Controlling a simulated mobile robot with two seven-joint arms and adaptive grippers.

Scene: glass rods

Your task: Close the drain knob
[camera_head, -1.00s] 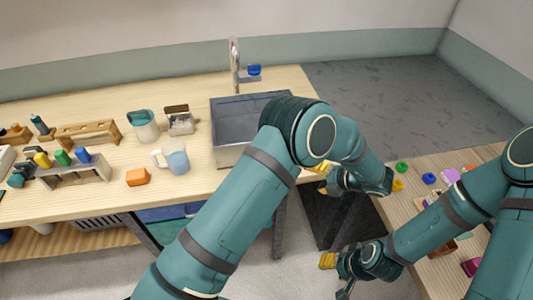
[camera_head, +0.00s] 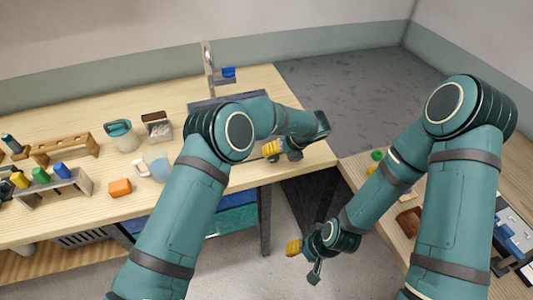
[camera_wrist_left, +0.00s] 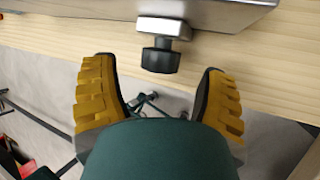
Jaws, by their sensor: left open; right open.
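The drain knob (camera_wrist_left: 160,58) is a black knob on a grey metal fitting at the front of the metal sink (camera_wrist_left: 215,12). In the left wrist view it sits between the yellow-padded fingertips of my left gripper (camera_wrist_left: 158,72), with a gap on each side. My left gripper is open and empty; it shows in the head view (camera_head: 275,150) by the front edge of the wooden counter. In the head view my left arm hides the knob and most of the sink (camera_head: 205,106). My right gripper (camera_head: 302,256) is open and empty, low in front of the counter.
A faucet (camera_head: 208,70) with a blue part stands behind the sink. A pale blue mug (camera_head: 158,170), an orange block (camera_head: 120,187) and a lidded jug (camera_head: 122,137) stand to the left. A second table (camera_head: 405,225) with small items is at the right.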

